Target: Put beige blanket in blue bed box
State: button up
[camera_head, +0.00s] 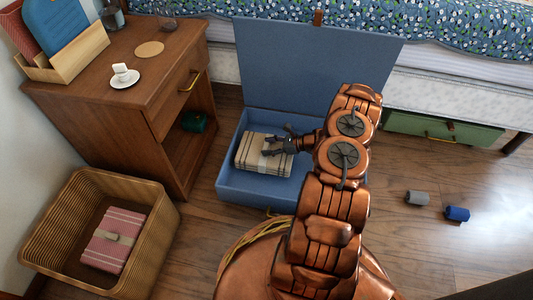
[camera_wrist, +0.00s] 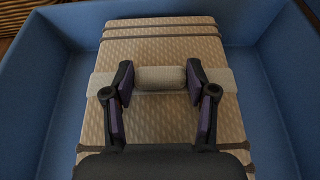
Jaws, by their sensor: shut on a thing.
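The beige blanket (camera_head: 252,153) is a folded, striped bundle with a pale band around it. It lies inside the blue bed box (camera_head: 228,186), whose lid (camera_head: 310,65) stands open against the bed. In the wrist view the blanket (camera_wrist: 160,45) lies flat between the blue walls of the box (camera_wrist: 55,65). My gripper (camera_head: 272,146) reaches into the box from the right. In the wrist view my gripper (camera_wrist: 160,80) is shut on the rolled handle of the blanket's band, one finger on each side. The blanket's near end is partly hidden by my gripper.
A wooden nightstand (camera_head: 150,90) with a cup and saucer (camera_head: 123,76) stands left of the box. A wicker basket (camera_head: 60,215) at lower left holds a pink blanket (camera_head: 115,240). A grey roll (camera_head: 416,198) and a blue roll (camera_head: 457,214) lie on the floor at right, near a green drawer (camera_head: 440,131).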

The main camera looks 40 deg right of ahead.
jog(key=shift+w+a, duration=0.2)
jog(key=shift+w, duration=0.15)
notch_tip(320, 180, down, 4)
jog(key=shift+w+a+r+b, duration=0.1)
jog(key=shift+w+r+b, duration=0.05)
jog(key=shift+b, duration=1.1)
jog(key=shift+r, duration=0.1)
jog(key=o, duration=1.4)
jog(key=shift+o, duration=0.2)
